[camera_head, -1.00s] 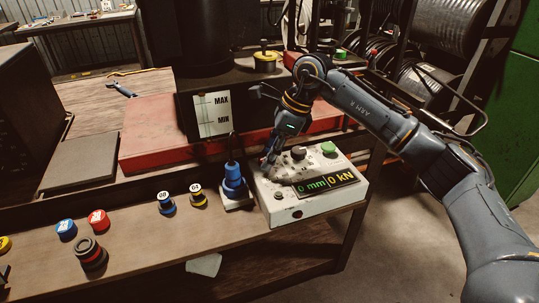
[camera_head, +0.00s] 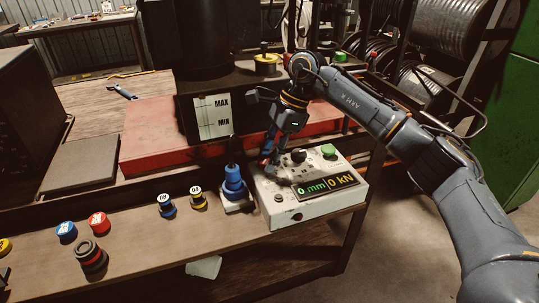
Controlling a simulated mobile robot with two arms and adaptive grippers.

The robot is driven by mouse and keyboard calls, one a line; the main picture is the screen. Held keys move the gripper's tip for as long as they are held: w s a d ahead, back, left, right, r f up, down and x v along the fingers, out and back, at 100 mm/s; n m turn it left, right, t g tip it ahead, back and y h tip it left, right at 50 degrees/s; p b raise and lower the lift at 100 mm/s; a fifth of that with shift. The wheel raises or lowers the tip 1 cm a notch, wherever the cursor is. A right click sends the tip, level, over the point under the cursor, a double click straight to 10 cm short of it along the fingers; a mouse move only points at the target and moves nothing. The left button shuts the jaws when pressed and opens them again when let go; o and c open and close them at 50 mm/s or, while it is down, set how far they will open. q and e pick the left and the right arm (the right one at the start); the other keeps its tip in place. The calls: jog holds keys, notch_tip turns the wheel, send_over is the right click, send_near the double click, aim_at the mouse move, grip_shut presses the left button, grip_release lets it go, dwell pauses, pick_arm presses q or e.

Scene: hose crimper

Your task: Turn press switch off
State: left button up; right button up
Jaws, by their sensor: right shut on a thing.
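The press control box (camera_head: 322,206) is a worn white case on the right end of the bench. Its lit display (camera_head: 326,186) reads 0 mm and 0 kN. A black knob (camera_head: 298,156) and a green button (camera_head: 329,151) stand on its top. My right gripper (camera_head: 269,163) points down at the back left of the box top. Its fingers are shut on a small part there, which looks like the press switch; the fingers hide it, so its position cannot be told. My left gripper is not in view.
A blue plug-like part (camera_head: 233,186) stands close to the box's left. Small dies with yellow (camera_head: 198,198) and blue (camera_head: 166,206) bands, and red (camera_head: 98,221) and blue caps, sit along the bench. The red press base (camera_head: 150,150) lies behind. Open floor is at right.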

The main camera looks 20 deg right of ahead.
jog(key=o, duration=1.2)
jog(key=shift+c, duration=0.2)
jog(key=v, duration=1.2)
